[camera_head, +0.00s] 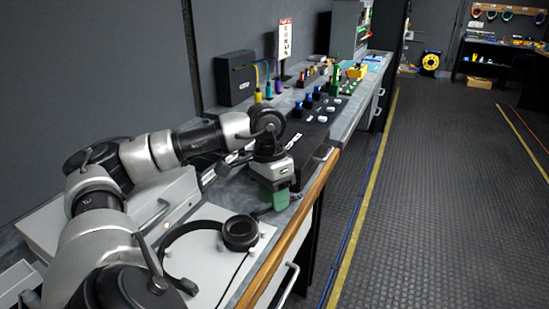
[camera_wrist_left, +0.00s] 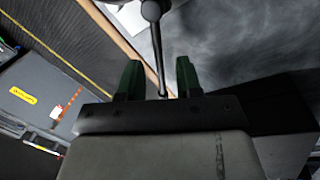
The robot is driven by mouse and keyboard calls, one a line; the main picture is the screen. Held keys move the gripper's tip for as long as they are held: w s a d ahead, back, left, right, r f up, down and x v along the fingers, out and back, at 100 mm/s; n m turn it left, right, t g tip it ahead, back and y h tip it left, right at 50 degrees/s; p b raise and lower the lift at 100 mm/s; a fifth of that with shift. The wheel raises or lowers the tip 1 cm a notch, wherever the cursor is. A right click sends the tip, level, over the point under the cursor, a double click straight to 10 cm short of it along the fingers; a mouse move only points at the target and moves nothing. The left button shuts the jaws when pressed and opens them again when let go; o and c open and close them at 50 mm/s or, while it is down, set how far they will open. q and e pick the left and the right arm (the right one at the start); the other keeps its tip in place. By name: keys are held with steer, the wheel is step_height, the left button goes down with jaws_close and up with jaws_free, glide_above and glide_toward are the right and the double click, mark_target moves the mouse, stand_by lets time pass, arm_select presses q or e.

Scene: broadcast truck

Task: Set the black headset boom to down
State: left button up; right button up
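The black headset (camera_head: 240,233) lies on a white mat (camera_head: 208,262) near the counter's front edge, its headband curving to the left. My left gripper (camera_head: 281,200) has green fingers and hangs just beyond the near ear cup, pointing down. In the left wrist view, a thin black rod with a rounded end, which looks like the headset boom (camera_wrist_left: 158,50), runs into the gap between the green fingers of the left gripper (camera_wrist_left: 158,80). The fingers are apart, with space on both sides of the rod. I cannot tell whether either finger touches it. My right gripper is not in view.
A wooden rail (camera_head: 290,232) runs along the counter's front edge close to the gripper. A dark panel with blue and white connectors (camera_head: 318,105) lies farther along the counter. A black box (camera_head: 235,77) stands at the wall. The floor aisle to the right is clear.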

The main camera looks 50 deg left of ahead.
arm_select(q)
step_height(320, 180, up, 10)
steer(key=a+p, duration=0.1)
steer(key=a, duration=0.1)
steer(key=shift+r+p, duration=0.15)
steer(key=shift+p, duration=0.25)
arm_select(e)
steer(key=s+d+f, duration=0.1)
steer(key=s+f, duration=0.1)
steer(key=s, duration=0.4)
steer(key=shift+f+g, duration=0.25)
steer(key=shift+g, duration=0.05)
arm_select(q)
steer(key=shift+w, duration=0.1)
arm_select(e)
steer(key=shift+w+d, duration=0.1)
